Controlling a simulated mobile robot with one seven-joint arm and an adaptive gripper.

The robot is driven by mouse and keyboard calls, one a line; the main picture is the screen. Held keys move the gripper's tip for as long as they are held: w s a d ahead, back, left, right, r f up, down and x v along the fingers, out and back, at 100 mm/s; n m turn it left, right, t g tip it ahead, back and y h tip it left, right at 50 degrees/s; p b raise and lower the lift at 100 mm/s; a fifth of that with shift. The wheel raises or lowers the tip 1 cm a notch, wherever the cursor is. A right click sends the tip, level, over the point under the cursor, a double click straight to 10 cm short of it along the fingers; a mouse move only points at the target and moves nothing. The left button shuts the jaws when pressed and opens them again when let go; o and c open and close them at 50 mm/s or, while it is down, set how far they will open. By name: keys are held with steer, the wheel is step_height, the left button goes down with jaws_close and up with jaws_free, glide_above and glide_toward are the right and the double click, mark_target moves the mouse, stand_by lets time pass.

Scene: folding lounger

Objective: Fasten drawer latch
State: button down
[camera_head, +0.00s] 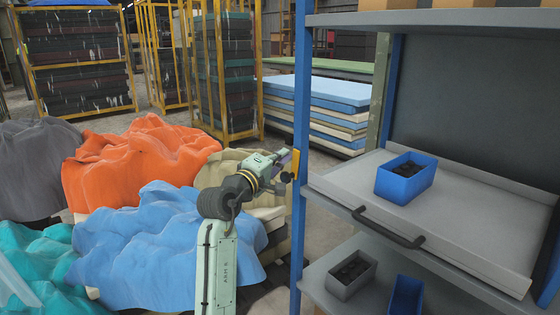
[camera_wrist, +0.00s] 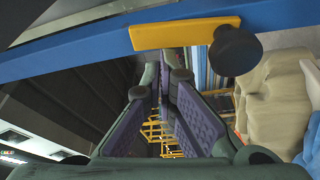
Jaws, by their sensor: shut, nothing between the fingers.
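The latch is a yellow plate (camera_head: 296,164) with a black knob (camera_head: 287,177) on the blue upright post (camera_head: 301,95) of the rack. In the wrist view, the yellow plate (camera_wrist: 168,34) lies across the blue post, with the black knob (camera_wrist: 235,50) at its right end. The grey drawer (camera_head: 450,215) is right of the post, with a dark bar handle (camera_head: 388,228) on its front. My gripper (camera_head: 284,160) is shut and empty, close to the latch. In the wrist view, its purple-padded fingers (camera_wrist: 159,84) point towards the plate; contact cannot be told.
A blue bin (camera_head: 406,179) with dark parts stands on the drawer. A grey bin (camera_head: 350,275) and another blue bin (camera_head: 406,295) are on the shelf below. Blue (camera_head: 165,245) and orange (camera_head: 135,165) covered heaps crowd the left. Stacked panels (camera_head: 320,105) stand behind.

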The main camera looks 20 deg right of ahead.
mark_target(297, 158)
steer(key=m+b, duration=0.1)
steer(key=s+m+h+b, duration=0.1)
steer(key=m+b, duration=0.1)
steer(key=s+m+b, duration=0.1)
steer(key=b, duration=0.1)
steer(key=shift+d+f+m+h, duration=0.2)
steer(key=shift+d+m+h, duration=0.1)
steer(key=shift+d+h, duration=0.1)
steer(key=m+b, duration=0.1)
steer(key=b, duration=0.1)
steer(key=s+m+h+b, duration=0.1)
steer(key=m+b, duration=0.2)
steer(key=shift+s+d+f+g+b, duration=0.25)
steer(key=shift+s+d+g+b, duration=0.05)
steer(key=shift+s+b, duration=0.1)
steer(key=m+b, duration=0.1)
steer(key=s+m+g+h+b, duration=0.1)
steer(key=m+b, duration=0.3)
steer(key=shift+s+d+f+h, duration=0.25)
steer(key=shift+d+f+h, duration=0.05)
steer(key=shift+f+h, duration=0.1)
steer(key=m+b, duration=0.1)
steer(key=m+g, duration=0.1)
steer(key=s+m+g+h+b, duration=0.1)
steer(key=m, duration=0.1)
steer(key=shift+d+f+b, duration=0.15)
steer(key=shift+f+b, duration=0.2)
steer(key=shift+s+f+b, duration=0.1)
steer(key=shift+f+b, duration=0.05)
steer(key=shift+b, duration=0.2)
